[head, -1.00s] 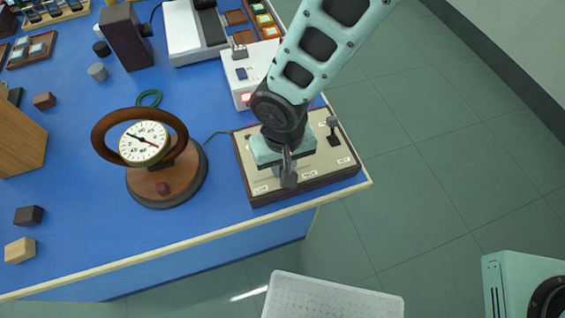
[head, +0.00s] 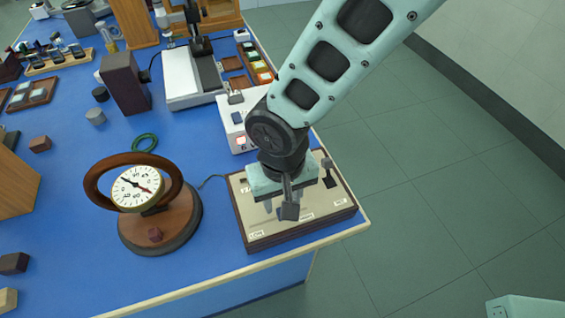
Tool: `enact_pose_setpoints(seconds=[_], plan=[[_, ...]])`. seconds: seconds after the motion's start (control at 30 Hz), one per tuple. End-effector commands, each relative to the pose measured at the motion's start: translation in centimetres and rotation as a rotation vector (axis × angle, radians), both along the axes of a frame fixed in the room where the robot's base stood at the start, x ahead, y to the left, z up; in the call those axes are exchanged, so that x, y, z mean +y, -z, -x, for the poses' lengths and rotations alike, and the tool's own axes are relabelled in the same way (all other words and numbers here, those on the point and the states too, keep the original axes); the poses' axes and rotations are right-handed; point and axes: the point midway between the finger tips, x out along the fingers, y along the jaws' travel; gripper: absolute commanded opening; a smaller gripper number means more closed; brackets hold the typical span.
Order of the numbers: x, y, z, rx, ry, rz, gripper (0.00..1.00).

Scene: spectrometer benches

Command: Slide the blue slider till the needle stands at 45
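The control box (head: 262,236) has a cream top with small labels and a dark wooden side, and sits at the table's front right corner. My gripper (head: 280,208) points down over the middle of its top. Its pale body and dark fingers cover that area, and I can make out no blue slider. Whether the fingers are apart or shut on something is unclear. The round dial gauge (head: 138,188) stands left of the box in a brown ring on a wooden base. Its dark needle (head: 128,182) lies tilted across the white face, beside a red mark; the numbers are too small to read surely.
A grey lever (head: 328,176) stands at the box's right end, close to my gripper. A white instrument (head: 233,124) is behind the box. A green ring (head: 144,142) lies behind the gauge. Blue table (head: 80,270) is clear left of the gauge, with small blocks at the far left.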

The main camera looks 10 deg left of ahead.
Motion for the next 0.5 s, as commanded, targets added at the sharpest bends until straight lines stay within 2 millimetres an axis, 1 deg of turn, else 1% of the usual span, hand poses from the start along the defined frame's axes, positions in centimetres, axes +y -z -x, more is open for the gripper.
enact_pose_setpoints(seconds=[0.03, 0.3, 0.4, 0.5], plan=[[0.1, -1.3, -0.1, -0.004, 0.001, -0.006, 0.42], [0.0, -7.7, 0.0, -0.003, 0.001, -0.004, 0.42], [0.0, -9.7, 0.0, -0.002, 0.000, -0.004, 0.42], [0.0, -11.3, 0.0, -0.001, 0.000, -0.003, 0.42]])
